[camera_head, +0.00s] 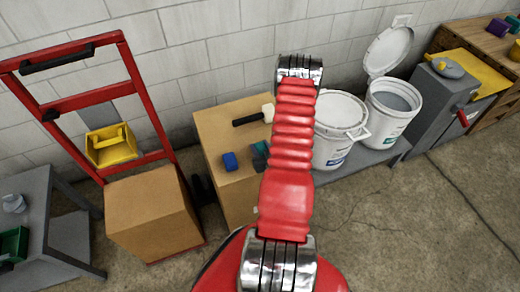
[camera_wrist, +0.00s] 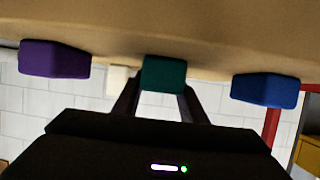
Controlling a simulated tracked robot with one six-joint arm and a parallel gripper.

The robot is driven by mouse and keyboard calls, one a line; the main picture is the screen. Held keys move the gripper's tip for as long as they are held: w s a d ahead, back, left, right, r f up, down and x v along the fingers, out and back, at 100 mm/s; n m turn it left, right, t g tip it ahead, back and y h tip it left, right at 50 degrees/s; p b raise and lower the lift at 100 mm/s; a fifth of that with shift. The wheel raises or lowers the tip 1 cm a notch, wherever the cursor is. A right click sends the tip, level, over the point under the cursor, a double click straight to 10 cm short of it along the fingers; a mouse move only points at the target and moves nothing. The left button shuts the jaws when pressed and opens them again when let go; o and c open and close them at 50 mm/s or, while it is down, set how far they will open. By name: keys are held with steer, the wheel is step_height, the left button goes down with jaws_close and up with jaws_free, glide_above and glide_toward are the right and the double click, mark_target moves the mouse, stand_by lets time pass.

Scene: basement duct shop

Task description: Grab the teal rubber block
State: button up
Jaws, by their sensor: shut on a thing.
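The teal rubber block (camera_wrist: 163,74) is between the two dark fingers of my gripper (camera_wrist: 160,92) in the wrist view, and the gripper is shut on it. The wrist view appears upside down, with the tan surface along its top. The block looks close to that surface; I cannot tell whether it still touches it. In the head view a small teal patch of the block (camera_head: 260,149) shows beside my red arm, which hides most of my gripper.
A blue block (camera_head: 230,161) lies left of the teal one on the tan box (camera_head: 222,128). It also shows in the wrist view (camera_wrist: 264,90), with a purple block (camera_wrist: 53,60). White buckets (camera_head: 338,125) stand right; a red hand truck (camera_head: 135,90) stands left.

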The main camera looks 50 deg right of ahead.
mark_target(260, 146)
steer(key=shift+r, duration=5)
